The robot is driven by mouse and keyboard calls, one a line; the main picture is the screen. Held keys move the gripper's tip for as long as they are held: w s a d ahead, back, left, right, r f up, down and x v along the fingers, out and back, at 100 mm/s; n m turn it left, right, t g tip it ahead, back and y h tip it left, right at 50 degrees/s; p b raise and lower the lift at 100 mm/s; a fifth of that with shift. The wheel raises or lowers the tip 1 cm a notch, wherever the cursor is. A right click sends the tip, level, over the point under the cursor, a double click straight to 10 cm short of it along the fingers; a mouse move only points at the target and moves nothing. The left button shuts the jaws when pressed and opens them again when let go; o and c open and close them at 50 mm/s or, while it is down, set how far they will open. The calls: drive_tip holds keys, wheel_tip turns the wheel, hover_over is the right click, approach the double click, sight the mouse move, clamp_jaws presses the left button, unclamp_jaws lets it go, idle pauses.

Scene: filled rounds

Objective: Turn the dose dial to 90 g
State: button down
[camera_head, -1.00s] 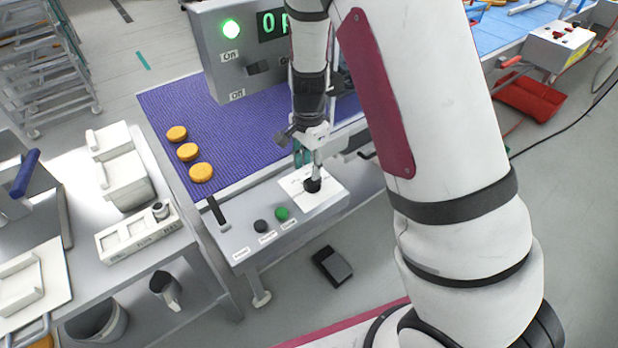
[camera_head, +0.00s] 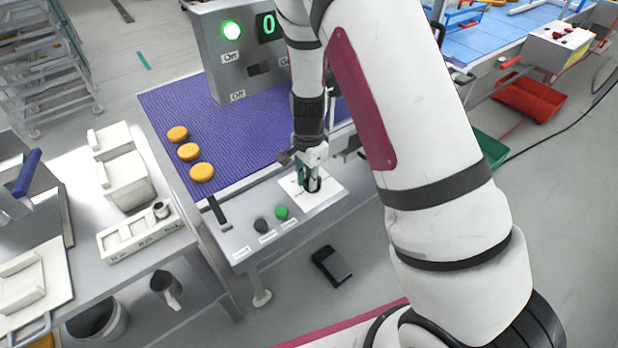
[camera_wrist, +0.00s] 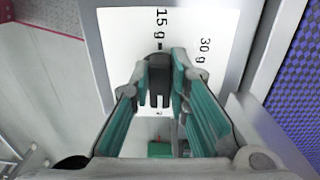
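The dose dial (camera_wrist: 159,82) is a small dark knob on a white scale plate (camera_wrist: 225,22), on the front panel of the machine. In the wrist view the labels "15 g" and "30 g" show beyond the dial; the other marks are mostly hidden. I cannot read the dial's exact setting. My gripper (camera_wrist: 160,72) points down over the plate, its teal fingers apart, one on each side of the dial. Firm contact is not clear. In the head view my gripper (camera_head: 309,182) mostly covers the dial.
A green button (camera_head: 282,212) and a dark button (camera_head: 261,225) sit left of the plate. A purple belt (camera_head: 235,135) with orange rounds (camera_head: 189,151) lies behind. The display box (camera_head: 215,50) stands at the back, partly hidden by my arm.

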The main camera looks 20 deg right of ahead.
drive_tip(key=shift+n, duration=0.3)
drive_tip(key=n, duration=0.5)
drive_tip(key=shift+s+d, duration=0.2)
drive_tip(key=n, duration=0.6)
drive_tip(key=shift+s+d, duration=0.1)
drive_tip(key=shift+d, duration=0.1)
idle(0.4)
drive_tip(key=c, duration=1.5)
unclamp_jaws()
wheel_tip(320, 180, up, 12)
drive_tip(key=shift+r, duration=0.1)
